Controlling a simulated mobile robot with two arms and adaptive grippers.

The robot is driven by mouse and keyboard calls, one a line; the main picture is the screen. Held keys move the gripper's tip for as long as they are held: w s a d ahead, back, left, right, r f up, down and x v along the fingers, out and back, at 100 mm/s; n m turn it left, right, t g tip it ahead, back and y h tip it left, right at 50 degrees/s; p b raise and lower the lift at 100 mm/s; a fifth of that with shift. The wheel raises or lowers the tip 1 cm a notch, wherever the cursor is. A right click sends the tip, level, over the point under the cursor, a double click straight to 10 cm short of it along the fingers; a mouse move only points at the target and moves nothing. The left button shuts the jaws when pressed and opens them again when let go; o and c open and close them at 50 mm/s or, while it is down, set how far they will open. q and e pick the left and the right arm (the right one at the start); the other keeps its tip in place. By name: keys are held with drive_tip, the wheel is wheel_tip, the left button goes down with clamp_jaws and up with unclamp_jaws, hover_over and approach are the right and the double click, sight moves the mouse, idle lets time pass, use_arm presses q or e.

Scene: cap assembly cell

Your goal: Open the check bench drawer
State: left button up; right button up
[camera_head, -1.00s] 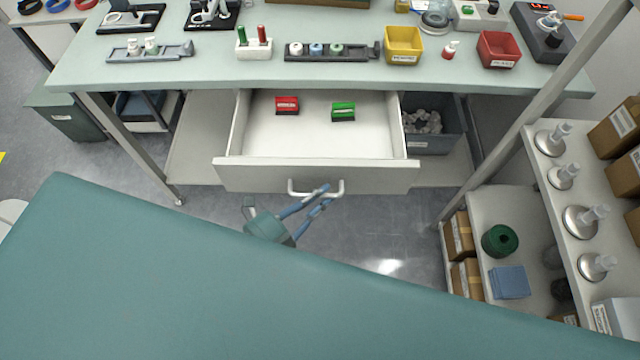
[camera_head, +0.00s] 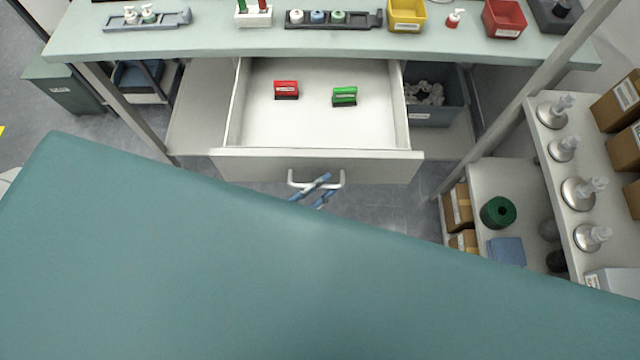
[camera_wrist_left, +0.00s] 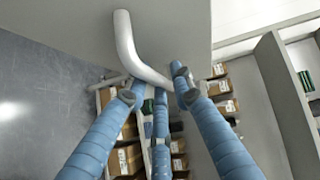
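The check bench drawer (camera_head: 316,168) is pulled well out from under the bench (camera_head: 210,45). Its white inside holds a red block (camera_head: 286,89) and a green block (camera_head: 344,96). The pale bar handle (camera_head: 291,179) is on the drawer front. My left gripper (camera_head: 320,188) is at the handle, with its blue fingers on both sides of the bar. In the left wrist view the fingers (camera_wrist_left: 157,88) close in around the lower bend of the handle (camera_wrist_left: 124,38); the exact contact is partly hidden. My right gripper is not in view.
A grey bin (camera_head: 448,113) sits beside the drawer. Yellow (camera_head: 407,14) and red (camera_head: 505,20) bins stand on the bench. Little floor shows before the drawer.

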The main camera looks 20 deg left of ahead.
use_arm(q)
drive_tip(key=v, duration=1.2)
idle(0.4)
drive_tip(key=s+a+f+n+g+y, duration=0.1)
drive_tip(key=a+f+n+g+y, duration=0.2)
drive_tip(key=f, duration=0.7)
drive_tip(key=s+a+f+n+g+y, duration=0.1)
drive_tip(key=a+f+n, duration=0.1)
drive_tip(key=f+n, duration=0.5)
drive_tip(key=s+a+f+n+g+y, duration=0.2)
drive_tip(key=a+f, duration=0.1)
drive_tip(key=f, duration=0.9)
drive_tip(key=s+f+n+g+y, duration=0.2)
drive_tip(key=s+f+n+g, duration=0.5)
drive_tip(key=s+f, duration=0.6)
drive_tip(key=shift+s+f+n, duration=0.2)
drive_tip(key=shift+f+n, duration=0.2)
drive_tip(key=shift+f, duration=0.15)
